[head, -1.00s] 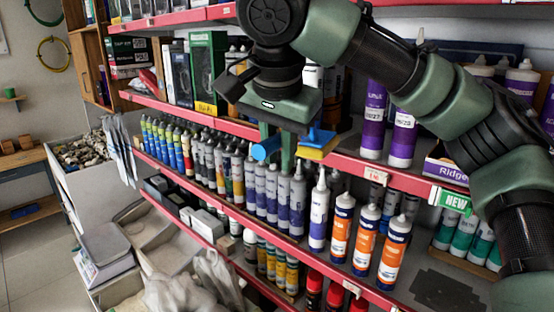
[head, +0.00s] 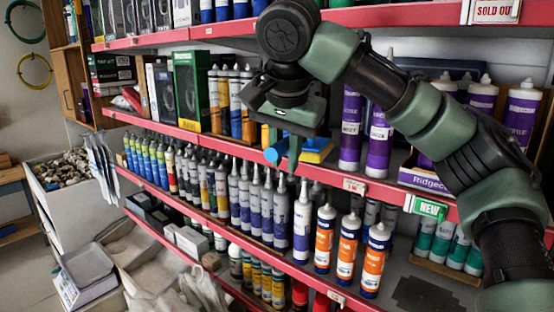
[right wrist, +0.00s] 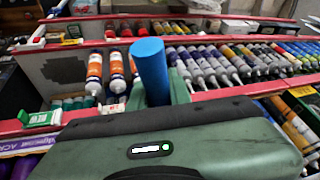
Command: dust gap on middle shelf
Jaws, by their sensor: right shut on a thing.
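My right gripper (head: 288,158) is shut on a duster. The duster has a blue round handle (head: 272,155) and a flat blue and yellow head (head: 316,150). The head shows to the right of my fingers, at the front of the gap on the middle shelf (head: 222,141). The gap lies between orange-yellow tubes (head: 234,105) on the left and purple tubes (head: 350,130) on the right. My wrist and fingers hide part of it, and I cannot tell whether the head touches the shelf. In the right wrist view the blue handle (right wrist: 150,68) stands between the green fingers. My left gripper is out of view.
The lower shelf below holds close rows of pointed tubes (head: 243,197) and orange-white tubes (head: 348,245). A green box (head: 190,90) stands left of the gap. A green "NEW" tag (head: 426,207) hangs on the red shelf edge at right. The upper shelf (head: 215,30) runs overhead.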

